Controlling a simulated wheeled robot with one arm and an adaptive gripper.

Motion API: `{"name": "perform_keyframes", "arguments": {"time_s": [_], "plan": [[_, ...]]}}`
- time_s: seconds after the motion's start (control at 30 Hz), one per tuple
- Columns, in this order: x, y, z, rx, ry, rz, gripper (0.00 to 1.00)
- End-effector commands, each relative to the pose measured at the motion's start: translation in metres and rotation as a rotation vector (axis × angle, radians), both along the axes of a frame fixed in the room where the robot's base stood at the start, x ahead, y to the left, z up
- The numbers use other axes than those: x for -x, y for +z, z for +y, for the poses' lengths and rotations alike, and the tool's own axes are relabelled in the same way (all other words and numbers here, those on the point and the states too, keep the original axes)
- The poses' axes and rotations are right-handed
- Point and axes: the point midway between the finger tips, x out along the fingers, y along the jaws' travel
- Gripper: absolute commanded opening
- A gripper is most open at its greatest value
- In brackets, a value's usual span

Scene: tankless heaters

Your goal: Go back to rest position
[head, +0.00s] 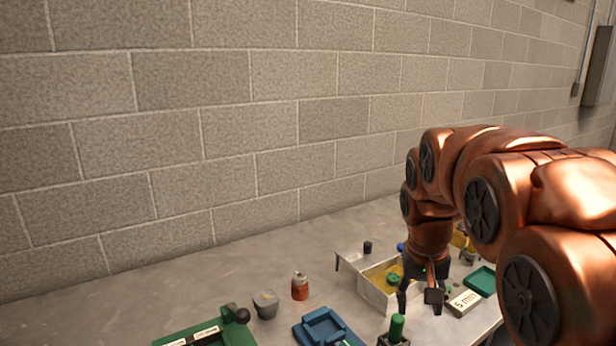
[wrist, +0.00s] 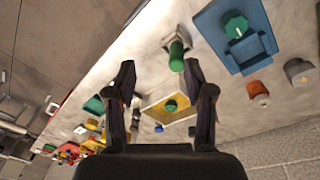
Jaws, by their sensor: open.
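My gripper (head: 419,298) hangs from my copper-coloured arm at the right of the head view, pointing down over the table. In the wrist view my gripper (wrist: 160,72) has its two dark fingers spread wide, with nothing between them. A pale box with a yellow inside (head: 372,292) stands beside and partly behind the gripper. It also shows between and beyond the fingers in the wrist view (wrist: 150,108). A green knobbed piece (head: 393,279) is in that box. The arm hides part of the table behind it.
A green cylinder (head: 397,328) stands in front of the gripper. A blue tray (head: 318,330), an orange-red bottle (head: 300,287), a grey cup (head: 265,304) and a green tray (head: 205,336) are to the left. A "6 mm" block (head: 465,302) and a green tray (head: 482,280) are right. A block wall (head: 230,130) rises behind.

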Motion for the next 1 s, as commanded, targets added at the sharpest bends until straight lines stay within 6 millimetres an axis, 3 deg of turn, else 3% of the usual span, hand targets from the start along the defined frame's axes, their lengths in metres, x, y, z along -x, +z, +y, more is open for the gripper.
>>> {"name": "perform_keyframes", "arguments": {"time_s": [0.03,0.6,0.8,1.0], "plan": [[0.019,-0.003,0.001,-0.006,0.006,0.015,0.53],[0.216,-0.068,0.019,-0.075,0.121,0.178,0.53],[0.261,-0.088,0.022,-0.091,0.157,0.217,0.53],[0.275,-0.094,0.024,-0.096,0.169,0.228,0.53]]}}
